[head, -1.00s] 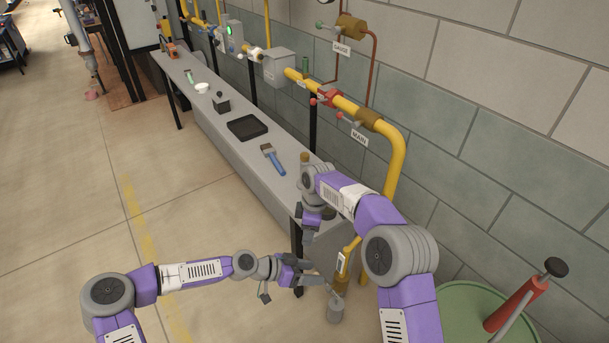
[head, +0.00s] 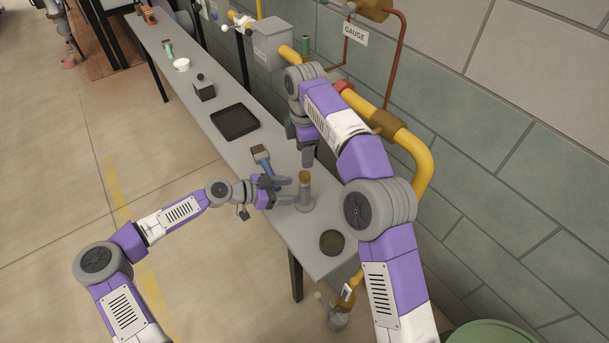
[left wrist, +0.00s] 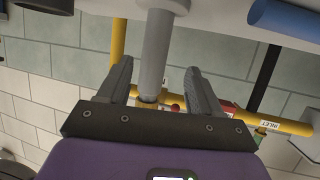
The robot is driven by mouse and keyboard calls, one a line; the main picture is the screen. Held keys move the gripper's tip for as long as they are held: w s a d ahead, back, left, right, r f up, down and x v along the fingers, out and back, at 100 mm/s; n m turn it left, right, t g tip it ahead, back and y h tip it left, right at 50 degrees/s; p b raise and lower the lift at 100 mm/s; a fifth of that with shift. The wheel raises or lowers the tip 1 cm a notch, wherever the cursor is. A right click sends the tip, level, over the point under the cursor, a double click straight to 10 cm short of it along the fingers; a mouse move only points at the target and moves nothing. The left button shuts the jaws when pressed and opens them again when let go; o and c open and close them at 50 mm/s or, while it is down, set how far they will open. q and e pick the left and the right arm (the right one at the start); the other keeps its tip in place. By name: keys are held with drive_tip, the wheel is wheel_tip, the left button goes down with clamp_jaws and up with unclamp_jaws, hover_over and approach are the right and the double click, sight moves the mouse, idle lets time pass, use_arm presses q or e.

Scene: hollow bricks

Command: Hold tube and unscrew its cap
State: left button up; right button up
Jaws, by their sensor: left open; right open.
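The tube (head: 306,190) is a grey upright cylinder on a round foot on the bench, with a brass-coloured cap (head: 305,175) on top. My left gripper (head: 284,190) is open and level, its fingers pointing at the tube from the left. In the left wrist view the tube (left wrist: 158,50) appears upside down between the spread fingers, with a visible gap on each side. My right gripper (head: 308,158) points down just above the cap. Its fingers are seen edge-on, and no held thing shows in them.
The narrow grey bench (head: 222,150) carries a blue-handled brush (head: 262,158) close behind my left gripper, a black tray (head: 234,122) and a dark round dish (head: 332,242) in front of the tube. Yellow pipe (head: 415,150) and the brick wall (head: 480,130) bound the right side.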

sight(309, 190)
use_arm(q)
drive_tip(key=shift+d, duration=0.4)
drive_tip(key=shift+s+x, duration=0.2)
drive_tip(key=shift+x, duration=2.9)
drive_tip(key=shift+d, duration=0.1)
drive_tip(key=shift+c, duration=0.3)
clamp_jaws()
